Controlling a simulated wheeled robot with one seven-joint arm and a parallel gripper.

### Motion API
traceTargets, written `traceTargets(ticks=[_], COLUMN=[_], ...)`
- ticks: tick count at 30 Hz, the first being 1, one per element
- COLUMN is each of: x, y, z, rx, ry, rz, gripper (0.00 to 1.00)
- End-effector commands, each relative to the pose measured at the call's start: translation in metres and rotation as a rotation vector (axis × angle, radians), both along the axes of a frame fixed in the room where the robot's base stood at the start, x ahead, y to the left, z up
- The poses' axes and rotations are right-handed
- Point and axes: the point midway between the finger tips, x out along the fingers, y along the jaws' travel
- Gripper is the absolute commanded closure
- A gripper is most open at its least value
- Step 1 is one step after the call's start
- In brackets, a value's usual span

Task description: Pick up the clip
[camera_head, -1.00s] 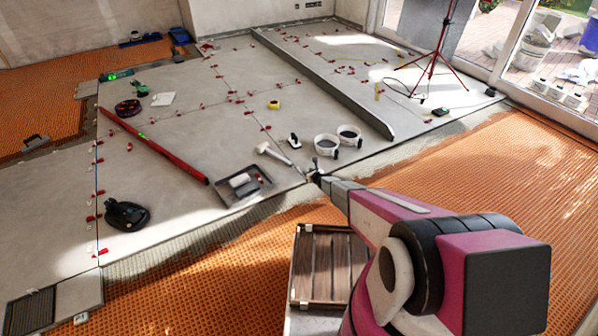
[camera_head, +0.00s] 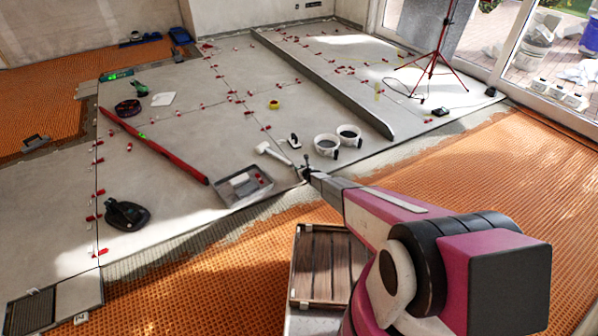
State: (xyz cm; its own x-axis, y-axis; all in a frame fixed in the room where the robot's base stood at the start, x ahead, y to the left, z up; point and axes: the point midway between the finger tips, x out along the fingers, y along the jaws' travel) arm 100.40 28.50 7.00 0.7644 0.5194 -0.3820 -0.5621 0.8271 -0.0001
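Several small red levelling clips stand along the tile joints, among them one by the left joint (camera_head: 103,252) and others near the middle of the floor (camera_head: 232,97). My gripper (camera_head: 306,172) is at the front edge of the grey tiles, just right of the grey tray and below the white-headed mallet. It is small and dark in this view, so I cannot tell whether its fingers are open or hold anything. No clip is clearly visible at its fingertips.
A red level (camera_head: 160,150) lies left. A long grey straightedge (camera_head: 330,88) crosses the tiles. A slatted wooden crate (camera_head: 322,262) is below my arm.

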Motion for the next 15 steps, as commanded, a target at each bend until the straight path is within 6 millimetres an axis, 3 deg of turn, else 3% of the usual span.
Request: traceTargets(ticks=[3, 9, 10, 13, 15], x=[0.0105, 0.0101, 0.0101, 0.0101, 0.0101], y=[0.0058, 0.0060, 0.0060, 0.0060, 0.0060], z=[-0.0061, -0.0055, -0.0055, -0.0055, -0.0055], rx=[-0.001, -0.001, -0.001, -0.001, -0.001], ry=[0.001, 0.001, 0.001, 0.001, 0.001], rz=[-0.001, -0.001, -0.001, -0.001, -0.001], gripper=[0.65, 0.65, 0.68, 1.00, 1.00])
